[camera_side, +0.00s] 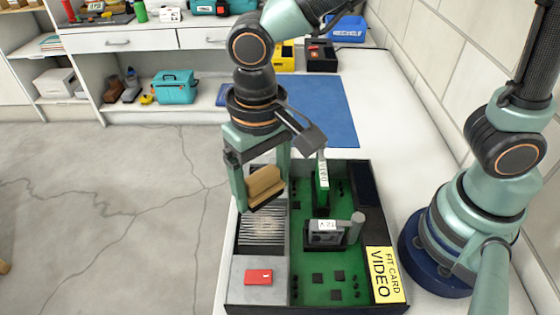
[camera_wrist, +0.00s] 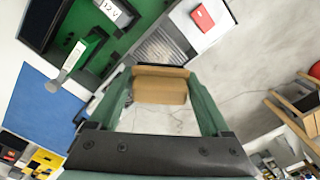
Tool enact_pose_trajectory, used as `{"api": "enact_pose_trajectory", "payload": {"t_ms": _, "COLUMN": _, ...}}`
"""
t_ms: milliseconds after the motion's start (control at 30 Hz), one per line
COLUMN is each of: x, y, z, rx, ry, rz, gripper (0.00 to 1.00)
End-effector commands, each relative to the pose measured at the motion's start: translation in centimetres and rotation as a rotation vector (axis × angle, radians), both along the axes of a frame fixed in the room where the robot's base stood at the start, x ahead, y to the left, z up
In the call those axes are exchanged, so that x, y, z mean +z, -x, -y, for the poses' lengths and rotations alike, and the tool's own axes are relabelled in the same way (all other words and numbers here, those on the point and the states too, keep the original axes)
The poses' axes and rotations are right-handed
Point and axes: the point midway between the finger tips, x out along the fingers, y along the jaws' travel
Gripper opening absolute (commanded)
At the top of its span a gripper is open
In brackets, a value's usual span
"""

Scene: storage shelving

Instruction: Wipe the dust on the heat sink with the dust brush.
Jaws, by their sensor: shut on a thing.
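My gripper (camera_side: 264,184) is shut on the dust brush (camera_side: 265,182), a tan block with a dark lower edge. The brush is slightly tilted in the side view and sits between both fingers in the wrist view (camera_wrist: 160,88). The heat sink (camera_side: 262,230) is a grey finned block in the left part of the dark open case. A pale patch, which looks like dust, lies on its fins. The brush is over its far end; I cannot tell if it touches. The heat sink's far part is hidden behind the brush and gripper. Its fins show beyond the brush in the wrist view (camera_wrist: 157,50).
The case (camera_side: 371,218) holds a green board (camera_side: 318,268), an upright green card (camera_side: 322,190), a grey part labelled 12V (camera_side: 325,238) and a red piece (camera_side: 258,277). A blue mat (camera_side: 328,105) lies behind. The white bench (camera_side: 385,100) is clear beside it.

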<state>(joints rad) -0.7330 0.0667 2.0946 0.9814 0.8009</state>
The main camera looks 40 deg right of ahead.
Motion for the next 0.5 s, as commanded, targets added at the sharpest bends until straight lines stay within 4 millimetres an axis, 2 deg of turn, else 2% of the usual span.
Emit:
{"api": "enact_pose_trajectory", "payload": {"t_ms": 100, "x": -0.3, "y": 1.4, "z": -1.5, "rx": 0.05, "ry": -0.001, "rz": 0.001, "gripper": 0.37}}
{"api": "enact_pose_trajectory", "payload": {"t_ms": 200, "x": -0.4, "y": 1.9, "z": -2.0, "rx": 0.066, "ry": -0.001, "rz": 0.001, "gripper": 0.37}}
{"api": "enact_pose_trajectory", "payload": {"t_ms": 500, "x": -2.0, "y": 2.0, "z": -2.0, "rx": 0.07, "ry": 0.002, "rz": -0.001, "gripper": 0.37}}
